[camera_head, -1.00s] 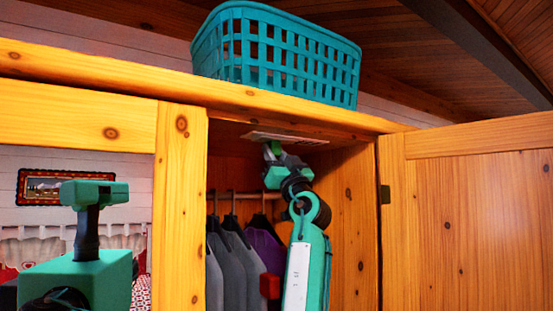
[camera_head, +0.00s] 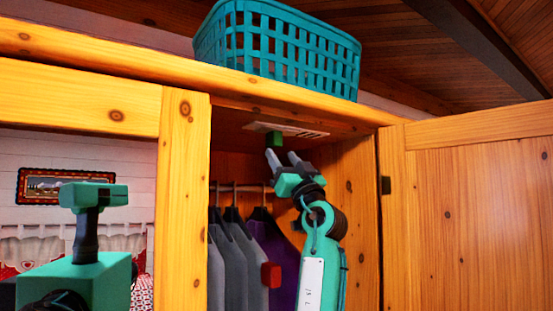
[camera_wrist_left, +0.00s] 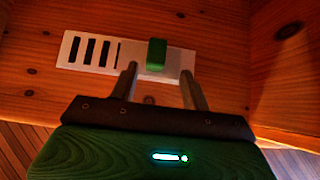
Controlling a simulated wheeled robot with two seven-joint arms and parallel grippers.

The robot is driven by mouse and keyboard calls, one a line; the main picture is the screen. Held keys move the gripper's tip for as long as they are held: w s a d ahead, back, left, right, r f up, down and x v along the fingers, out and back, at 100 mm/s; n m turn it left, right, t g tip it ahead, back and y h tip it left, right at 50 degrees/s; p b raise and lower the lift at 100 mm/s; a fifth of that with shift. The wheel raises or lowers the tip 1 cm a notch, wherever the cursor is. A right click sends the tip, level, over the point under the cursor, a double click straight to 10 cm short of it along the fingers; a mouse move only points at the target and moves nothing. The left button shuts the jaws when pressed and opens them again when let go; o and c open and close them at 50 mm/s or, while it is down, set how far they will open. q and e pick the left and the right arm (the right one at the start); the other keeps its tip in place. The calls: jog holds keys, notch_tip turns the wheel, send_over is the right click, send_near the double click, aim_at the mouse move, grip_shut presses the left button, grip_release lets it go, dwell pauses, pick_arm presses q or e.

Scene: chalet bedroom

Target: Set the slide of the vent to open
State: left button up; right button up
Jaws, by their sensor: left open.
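The vent (camera_head: 309,132) is a pale plate on the underside of the wardrobe's top. In the left wrist view its plate (camera_wrist_left: 72,47) shows several dark open slots at the left and a plain pale part at the right. My left gripper (camera_head: 281,154) is open and empty, just below the knob. In the left wrist view its fingertips (camera_wrist_left: 160,69) lie either side of the knob, apparently not touching it. My right gripper is not in view.
Dark clothes (camera_head: 240,260) hang on a rail below the vent, with a red block-like item (camera_head: 270,274) beside them. The open wardrobe door (camera_head: 480,210) is at the right. A teal basket (camera_head: 275,50) stands on top. A wooden post (camera_head: 182,200) bounds the opening's left.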

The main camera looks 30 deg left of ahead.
pick_arm(q)
jog(key=b+v, duration=0.2)
jog(key=v, duration=0.5)
jog(key=shift+d+f+b, duration=0.2)
jog(key=shift+f+b, duration=0.05)
jog(key=shift+b, duration=0.15)
jog(key=shift+s, duration=0.1)
